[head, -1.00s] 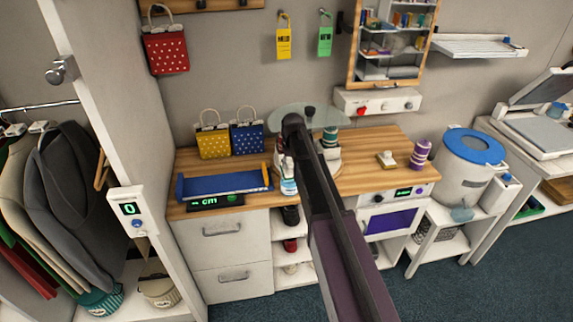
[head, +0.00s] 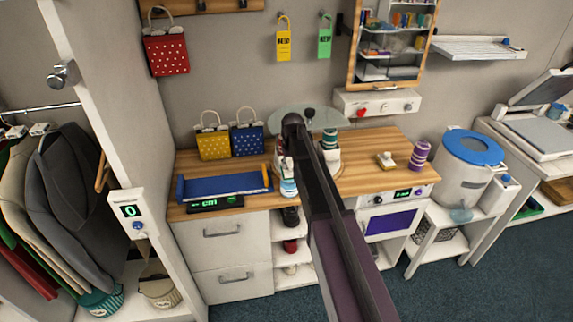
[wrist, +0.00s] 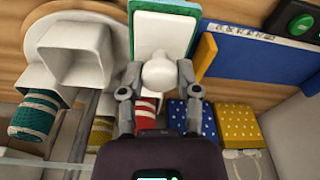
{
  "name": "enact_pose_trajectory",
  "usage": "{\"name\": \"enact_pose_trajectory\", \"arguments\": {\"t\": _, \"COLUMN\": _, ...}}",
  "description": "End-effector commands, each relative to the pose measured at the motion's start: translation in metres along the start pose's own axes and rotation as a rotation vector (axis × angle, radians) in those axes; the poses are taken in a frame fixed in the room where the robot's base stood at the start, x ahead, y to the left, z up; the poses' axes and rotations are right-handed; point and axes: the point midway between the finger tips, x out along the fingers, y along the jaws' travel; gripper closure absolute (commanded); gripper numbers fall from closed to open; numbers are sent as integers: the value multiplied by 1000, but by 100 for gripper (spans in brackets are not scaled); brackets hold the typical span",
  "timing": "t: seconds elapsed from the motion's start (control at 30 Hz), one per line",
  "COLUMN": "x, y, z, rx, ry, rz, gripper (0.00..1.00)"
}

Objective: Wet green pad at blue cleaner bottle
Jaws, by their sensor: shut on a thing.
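In the wrist view my gripper (wrist: 158,92) is shut on the white knob (wrist: 160,74) of a pad tool. In the head view my arm hides the gripper and the held pad. A white and blue bottle (head: 288,181), which looks like the blue cleaner bottle, stands at the counter's front edge, just left of my arm. I cannot make out the bottle in the wrist view, so I cannot tell whether the pad touches it.
A blue tray (head: 225,185) lies left of the bottle, with yellow (head: 214,144) and blue (head: 248,140) dotted bags behind.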

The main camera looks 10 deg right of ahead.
Motion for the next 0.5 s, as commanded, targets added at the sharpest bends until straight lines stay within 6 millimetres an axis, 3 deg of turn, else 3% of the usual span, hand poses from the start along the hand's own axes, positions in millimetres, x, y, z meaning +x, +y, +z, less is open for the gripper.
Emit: {"name": "enact_pose_trajectory", "arguments": {"t": 0.5, "x": -33, "y": 0, "z": -5, "rx": 0, "ry": 1, "rz": 0, "gripper": 95}}
